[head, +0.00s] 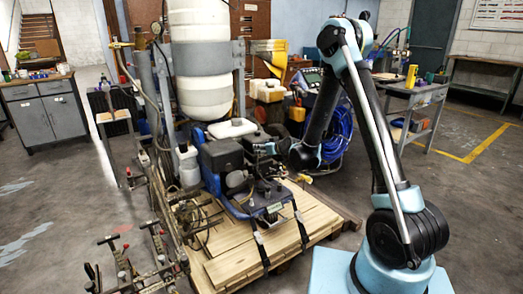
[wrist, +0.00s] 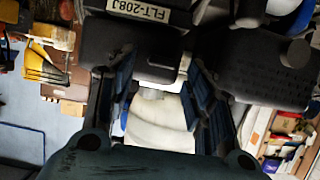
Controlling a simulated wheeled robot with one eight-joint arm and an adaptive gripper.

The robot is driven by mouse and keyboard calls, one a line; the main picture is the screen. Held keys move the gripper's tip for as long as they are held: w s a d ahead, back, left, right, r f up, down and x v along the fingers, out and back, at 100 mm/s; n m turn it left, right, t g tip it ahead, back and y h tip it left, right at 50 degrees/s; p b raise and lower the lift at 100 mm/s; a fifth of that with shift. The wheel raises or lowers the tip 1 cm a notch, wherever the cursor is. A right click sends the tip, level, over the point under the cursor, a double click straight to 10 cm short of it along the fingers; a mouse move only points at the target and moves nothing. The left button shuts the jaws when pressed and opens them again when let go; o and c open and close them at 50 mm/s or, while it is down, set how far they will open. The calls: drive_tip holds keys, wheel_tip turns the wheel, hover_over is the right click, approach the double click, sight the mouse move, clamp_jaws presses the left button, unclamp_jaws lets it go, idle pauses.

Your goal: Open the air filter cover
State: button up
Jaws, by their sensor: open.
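The line striper (head: 250,190) stands on a wooden pallet, with black engine parts on a blue frame. My gripper (head: 264,148) is beside the right side of its black engine housing (head: 222,153). In the wrist view, a black cover (wrist: 150,40) carries an upside-down label reading "FLT-208J" (wrist: 148,11); it looks like the air filter cover. My gripper (wrist: 152,85) is open there, its two dark fingers spread apart just by the lower edge of this cover. I cannot tell whether they touch it. No latch shows clearly.
A big white tank (head: 200,60) stands behind the striper. A blue hose coil (head: 338,135) and a grey cart (head: 415,105) are behind my arm. A grey cabinet (head: 45,115) is at the left. The floor at front left is partly taken by metal frames.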

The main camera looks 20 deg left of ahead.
drive_tip(key=shift+x, duration=0.8)
clamp_jaws()
